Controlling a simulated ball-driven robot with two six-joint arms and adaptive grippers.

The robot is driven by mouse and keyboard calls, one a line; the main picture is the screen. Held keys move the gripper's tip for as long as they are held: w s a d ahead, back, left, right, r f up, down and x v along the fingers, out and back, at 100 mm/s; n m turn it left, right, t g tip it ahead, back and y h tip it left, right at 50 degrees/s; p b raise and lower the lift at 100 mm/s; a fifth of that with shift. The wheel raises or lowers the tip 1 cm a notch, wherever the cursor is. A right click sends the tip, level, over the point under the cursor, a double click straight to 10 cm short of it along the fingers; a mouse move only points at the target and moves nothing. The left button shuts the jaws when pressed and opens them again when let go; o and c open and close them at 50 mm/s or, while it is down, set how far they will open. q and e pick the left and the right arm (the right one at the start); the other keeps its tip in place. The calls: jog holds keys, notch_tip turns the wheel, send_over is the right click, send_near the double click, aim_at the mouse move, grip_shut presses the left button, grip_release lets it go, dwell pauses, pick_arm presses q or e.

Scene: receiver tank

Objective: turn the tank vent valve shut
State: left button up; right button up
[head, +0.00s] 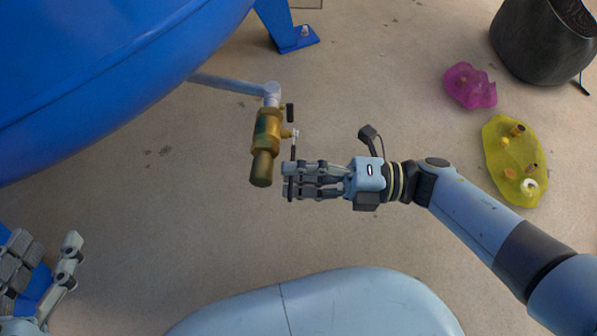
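The tank vent valve (264,143) is a brass body with a greenish middle at the end of a pale pipe from the blue tank (95,75). A small side stem with a thin dark lever (293,146) is on its right side and runs down toward my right gripper. My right gripper (288,180) comes in from the right, its fingertips just right of the valve's lower end. The lever's lower end is hidden at the fingers, so I cannot tell whether they grip it. My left gripper (46,247) is open and empty at the lower left.
A blue tank leg (285,28) stands on the floor at the top. A dark bucket (540,45), a magenta cloth-like piece (468,86) and a yellow one (514,158) with small brass parts lie at the right. The floor below the valve is clear.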

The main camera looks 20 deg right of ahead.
grip_shut()
dwell(0.6)
